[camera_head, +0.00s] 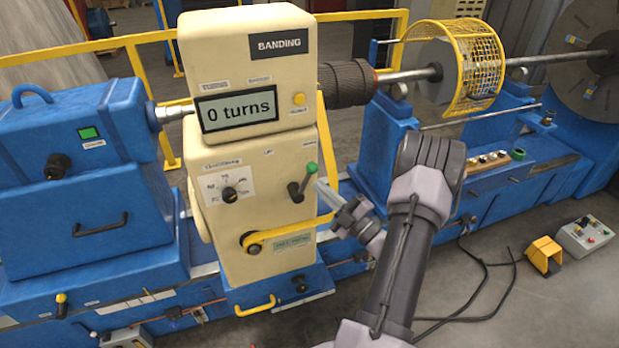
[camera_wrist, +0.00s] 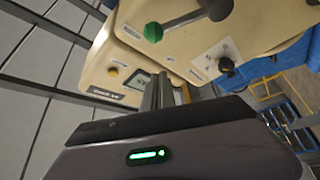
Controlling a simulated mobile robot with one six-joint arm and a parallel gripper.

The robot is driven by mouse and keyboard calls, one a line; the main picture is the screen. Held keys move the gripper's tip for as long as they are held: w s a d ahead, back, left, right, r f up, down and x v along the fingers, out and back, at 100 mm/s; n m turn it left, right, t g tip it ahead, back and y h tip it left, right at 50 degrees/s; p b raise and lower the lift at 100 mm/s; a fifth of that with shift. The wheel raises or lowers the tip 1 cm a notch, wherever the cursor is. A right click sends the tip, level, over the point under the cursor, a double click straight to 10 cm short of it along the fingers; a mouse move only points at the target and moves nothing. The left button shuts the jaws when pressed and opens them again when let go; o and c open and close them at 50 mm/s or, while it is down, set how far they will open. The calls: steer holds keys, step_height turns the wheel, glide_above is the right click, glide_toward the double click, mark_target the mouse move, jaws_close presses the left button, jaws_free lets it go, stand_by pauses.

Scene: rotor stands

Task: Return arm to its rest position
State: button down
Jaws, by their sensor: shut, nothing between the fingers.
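My gripper (camera_head: 335,207) is in front of the cream banding machine (camera_head: 220,180), close to its right side in the head view. It is shut and holds nothing. A lever with a green knob (camera_head: 312,168) is just above and left of the fingertips; a small gap seems to separate them. In the wrist view the shut fingers (camera_wrist: 160,92) point toward the cream housing, and the green knob (camera_wrist: 153,32) shows above them. My arm reaches up from the bottom of the head view, bent at the elbow.
The display (camera_head: 238,110) reads 0 turns. A yellow crank arm (camera_head: 290,236) sticks out below the lever. To the right are a yellow cage guard (camera_head: 484,68), a blue bed, a yellow pedal (camera_head: 543,254) and a control box (camera_head: 586,236) on the floor. Floor at lower right is mostly clear, with black cables.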

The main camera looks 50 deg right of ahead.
steer(key=shift+s+a+f, duration=0.15)
steer(key=shift+s+a, duration=0.05)
steer(key=shift+s, duration=0.3)
steer(key=shift+s+a+f, duration=0.15)
steer(key=shift+s+a, duration=0.05)
steer(key=shift+s, duration=0.3)
